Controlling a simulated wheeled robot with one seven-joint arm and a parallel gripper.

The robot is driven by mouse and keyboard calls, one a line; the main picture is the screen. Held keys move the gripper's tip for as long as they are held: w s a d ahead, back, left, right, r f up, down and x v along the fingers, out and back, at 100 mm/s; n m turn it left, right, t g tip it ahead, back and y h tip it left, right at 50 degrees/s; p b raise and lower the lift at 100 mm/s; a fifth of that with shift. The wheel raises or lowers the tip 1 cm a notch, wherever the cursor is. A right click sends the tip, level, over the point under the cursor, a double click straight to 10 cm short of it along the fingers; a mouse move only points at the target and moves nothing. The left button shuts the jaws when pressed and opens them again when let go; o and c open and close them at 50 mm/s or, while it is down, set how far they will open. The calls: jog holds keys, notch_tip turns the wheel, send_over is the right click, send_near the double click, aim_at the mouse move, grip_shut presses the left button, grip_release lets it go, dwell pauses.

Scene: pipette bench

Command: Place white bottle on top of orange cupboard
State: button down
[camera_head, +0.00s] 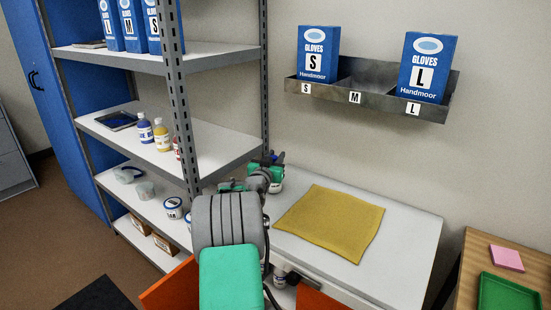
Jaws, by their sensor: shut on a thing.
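My gripper (271,159) is small and dark at the far end of my arm, over the back left of the white counter. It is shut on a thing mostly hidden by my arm. A white-and-green part (277,183) shows just below it; I take this to be the white bottle but cannot make out its shape. Orange panels, likely the orange cupboard (172,287), show at the bottom edge on both sides of my arm. A small whitish thing (281,271) shows beside my arm, too unclear to name.
A yellow cloth (330,222) lies on the white counter (405,265). A metal shelf (215,150) with bottles, tubs and glove boxes stands left. A wall rack (372,95) holds two blue glove boxes. A wooden table (470,275) with a green tray (508,294) is at right.

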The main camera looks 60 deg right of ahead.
jog(key=shift+f, duration=0.15)
jog(key=c, duration=1.1)
grip_release()
jog(key=shift+c, duration=0.2)
